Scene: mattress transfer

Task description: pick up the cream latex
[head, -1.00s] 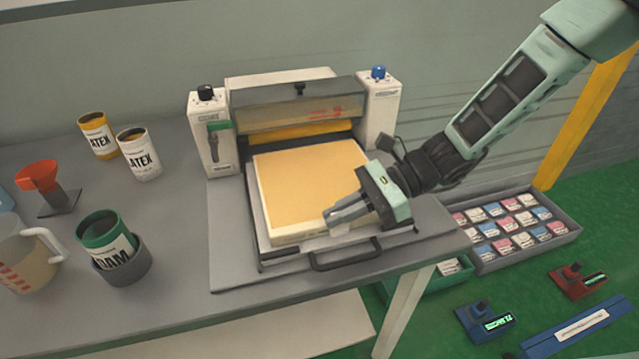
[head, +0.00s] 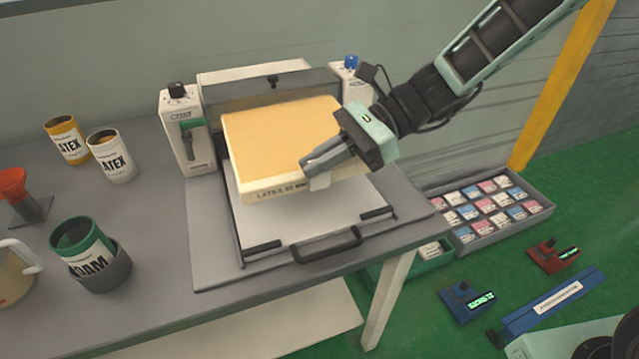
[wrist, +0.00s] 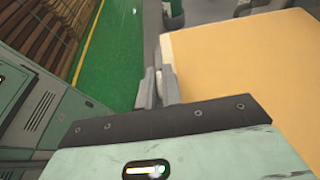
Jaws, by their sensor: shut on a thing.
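The cream latex (head: 282,135) is a thick square slab with a yellow-tan top and a pale printed front side. My gripper (head: 318,172) is shut on its front right edge and holds it raised above the white tray plate (head: 300,222) of the press. The slab is slightly tilted. In the wrist view the slab (wrist: 245,75) fills the right side, with the gripper fingers (wrist: 160,88) at its left edge. The slab hides the back of the plate.
The press (head: 187,130) stands behind the slab. A tray of sample blocks (head: 540,207) lies right of the table, lower down. Latex cans (head: 112,165), a green can (head: 85,245) in a grey holder, a red funnel (head: 14,183) and a jug stand at left.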

